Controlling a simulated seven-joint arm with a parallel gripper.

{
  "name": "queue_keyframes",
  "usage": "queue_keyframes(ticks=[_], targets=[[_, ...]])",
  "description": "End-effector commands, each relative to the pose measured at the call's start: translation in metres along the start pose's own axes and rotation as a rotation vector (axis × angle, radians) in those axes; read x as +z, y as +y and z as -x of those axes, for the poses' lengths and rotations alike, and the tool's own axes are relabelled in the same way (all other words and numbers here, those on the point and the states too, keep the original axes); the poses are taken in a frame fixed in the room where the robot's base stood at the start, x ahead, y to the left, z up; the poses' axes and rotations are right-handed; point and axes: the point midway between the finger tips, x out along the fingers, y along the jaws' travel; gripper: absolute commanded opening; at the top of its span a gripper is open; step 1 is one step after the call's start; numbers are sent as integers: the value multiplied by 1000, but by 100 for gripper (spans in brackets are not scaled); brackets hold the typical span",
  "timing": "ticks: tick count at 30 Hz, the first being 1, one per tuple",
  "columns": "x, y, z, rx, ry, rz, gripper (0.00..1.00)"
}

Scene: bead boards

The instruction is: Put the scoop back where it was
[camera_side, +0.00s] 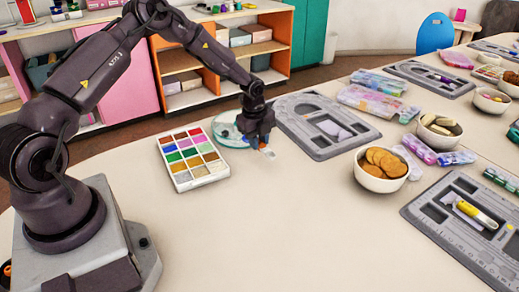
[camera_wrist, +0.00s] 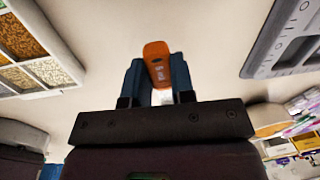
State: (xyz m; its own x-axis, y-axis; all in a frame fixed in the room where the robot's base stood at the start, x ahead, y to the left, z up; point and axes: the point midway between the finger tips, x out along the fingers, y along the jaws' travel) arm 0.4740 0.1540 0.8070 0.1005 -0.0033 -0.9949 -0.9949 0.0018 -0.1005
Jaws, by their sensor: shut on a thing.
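My gripper (camera_side: 258,143) is low over the table, between the bead tray (camera_side: 194,160) and the grey bead board (camera_side: 352,146). In the wrist view my gripper (camera_wrist: 158,84) is shut on a small orange-ended thing with pale print, which I take to be the scoop (camera_wrist: 157,62). Its orange end sticks out past the fingers and a pale part shows between them. In the side view only a small bit of the scoop (camera_side: 268,153) shows beside the fingertips. Whether it touches the table I cannot tell.
A clear round dish (camera_side: 226,134) stands just behind and left of my gripper. A bowl of orange-brown discs (camera_side: 361,181) is to the right. Another grey board (camera_side: 425,213) with a yellow-handled tool lies at front right. The front middle of the table is clear.

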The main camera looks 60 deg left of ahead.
Motion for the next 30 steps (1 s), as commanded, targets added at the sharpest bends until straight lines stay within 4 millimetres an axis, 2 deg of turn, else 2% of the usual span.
queue_keyframes(ticks=[9,21,22,24,25,30], targets=[[2,-1,-36,2,0,-1,2],[2,-1,-41,1,-1,0,2],[2,-1,-40,0,-1,0,30],[2,-1,-40,0,-1,0,46],[2,-1,-40,0,-1,0,49],[2,-1,-40,0,-1,0,49]])
